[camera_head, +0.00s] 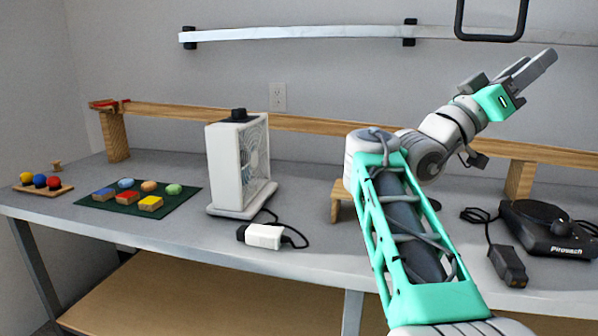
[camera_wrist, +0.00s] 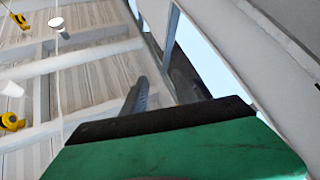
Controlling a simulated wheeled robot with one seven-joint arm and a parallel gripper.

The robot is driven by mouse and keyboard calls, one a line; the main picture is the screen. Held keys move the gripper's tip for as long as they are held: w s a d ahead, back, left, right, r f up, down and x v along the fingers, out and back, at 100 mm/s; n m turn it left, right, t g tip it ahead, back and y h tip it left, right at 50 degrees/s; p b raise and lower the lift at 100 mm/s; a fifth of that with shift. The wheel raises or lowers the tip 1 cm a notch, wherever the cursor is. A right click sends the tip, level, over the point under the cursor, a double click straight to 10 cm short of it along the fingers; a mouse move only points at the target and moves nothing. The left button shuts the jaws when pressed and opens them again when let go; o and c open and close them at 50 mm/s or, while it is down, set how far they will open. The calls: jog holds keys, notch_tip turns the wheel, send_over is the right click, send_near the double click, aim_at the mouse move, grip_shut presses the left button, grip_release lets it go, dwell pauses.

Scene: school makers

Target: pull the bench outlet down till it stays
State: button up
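A dark rounded loop (camera_head: 491,36), like a handle, hangs into the top right of the head view. Its upper part is cut off, and I cannot tell whether it belongs to the bench outlet. The wrist view looks up at a ceiling with beams. Yellow fittings (camera_wrist: 12,123) and a thin white cord with a pale fitting (camera_wrist: 58,25) show at its left. My gripper (camera_head: 535,66) is raised above the bench at the right, pointing up and right, below the loop and apart from it. Its fingers (camera_wrist: 160,90) look parted, with nothing seen between them.
The bench (camera_head: 150,226) holds a white fan (camera_head: 228,165), a white plug (camera_head: 263,236), a black device (camera_head: 548,232) and toys on a green mat (camera_head: 170,205). A wooden track (camera_head: 195,112) runs behind. A pale rail (camera_head: 300,32) crosses the wall.

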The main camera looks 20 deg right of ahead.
jog(key=w+a+f+n+t+y+p, duration=0.1)
jog(key=w+a+n+t+y+p, duration=0.1)
jog(key=w+n+t+y+p, duration=0.3)
jog(key=w+a+f+n+t+y+p, duration=0.1)
jog(key=w+f+n+t+y+p, duration=0.15)
jog(key=w+t+p, duration=0.4)
jog(key=w+a+f+n+y+p, duration=0.35)
jog(key=a+f+y+p, duration=0.25)
jog(key=a+y+p, duration=0.3)
jog(key=s+a+f+n+g+y+p, duration=0.1)
jog(key=s+a+f+g+y+p, duration=0.1)
jog(key=s+a+f+p, duration=0.2)
jog(key=s+a+f+n+g+y+p, duration=0.1)
jog(key=s+a+f+g+y+p, duration=0.1)
jog(key=s+a, duration=0.6)
jog(key=s+a+f+n+g+y+p, duration=0.2)
jog(key=s+a+f+y+p, duration=0.2)
jog(key=a, duration=0.8)
notch_tip(320, 180, down, 3)
jog(key=s+p, duration=0.1)
jog(key=p, duration=0.1)
jog(key=shift+s+p, duration=0.35)
jog(key=shift+s, duration=0.05)
jog(key=shift+g+y, duration=0.25)
